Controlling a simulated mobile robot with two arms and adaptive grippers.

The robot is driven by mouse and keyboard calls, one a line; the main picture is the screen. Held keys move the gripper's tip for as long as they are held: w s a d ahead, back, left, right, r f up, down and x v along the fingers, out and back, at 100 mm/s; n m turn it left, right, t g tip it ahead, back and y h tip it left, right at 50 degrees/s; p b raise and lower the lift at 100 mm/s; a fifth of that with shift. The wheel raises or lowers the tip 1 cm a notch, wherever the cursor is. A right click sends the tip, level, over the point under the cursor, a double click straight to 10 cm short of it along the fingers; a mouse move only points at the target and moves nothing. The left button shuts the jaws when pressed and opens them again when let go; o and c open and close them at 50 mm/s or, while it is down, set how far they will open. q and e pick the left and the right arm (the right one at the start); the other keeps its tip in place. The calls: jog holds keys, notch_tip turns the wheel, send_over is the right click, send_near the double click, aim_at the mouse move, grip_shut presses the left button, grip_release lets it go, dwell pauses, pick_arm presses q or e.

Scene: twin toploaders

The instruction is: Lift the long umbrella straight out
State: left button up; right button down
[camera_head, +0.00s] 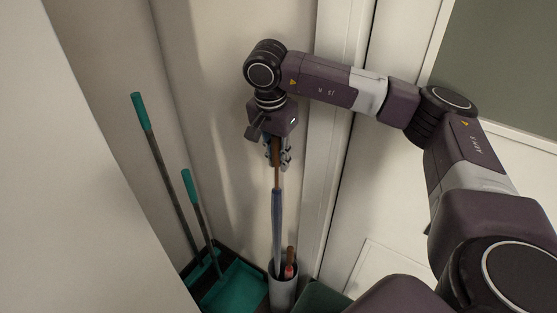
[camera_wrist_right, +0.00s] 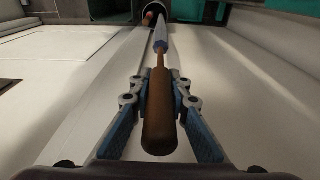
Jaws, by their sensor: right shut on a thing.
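The long umbrella (camera_head: 276,228) has a brown wooden handle and a furled blue-grey canopy. It stands nearly upright, with its lower end inside a pale cylindrical stand (camera_head: 283,291). My right gripper (camera_head: 277,163) is shut on the brown handle from above. In the right wrist view the handle (camera_wrist_right: 161,115) lies between the two blue-padded fingers, and the canopy (camera_wrist_right: 161,38) runs away toward the stand. The umbrella's tip is hidden in the stand. My left gripper is not in view.
A second item with a brown and red handle (camera_head: 289,262) stands in the same holder, close beside the umbrella. A teal broom (camera_head: 168,170) and teal dustpan (camera_head: 235,287) stand to the left. Walls close in behind and at left; a white door frame (camera_head: 335,130) rises at right.

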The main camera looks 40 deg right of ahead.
jog(key=shift+r+p, duration=0.8)
jog(key=shift+r, duration=0.65)
jog(key=shift+r+p, duration=4.55)
jog(key=shift+r, duration=1.9)
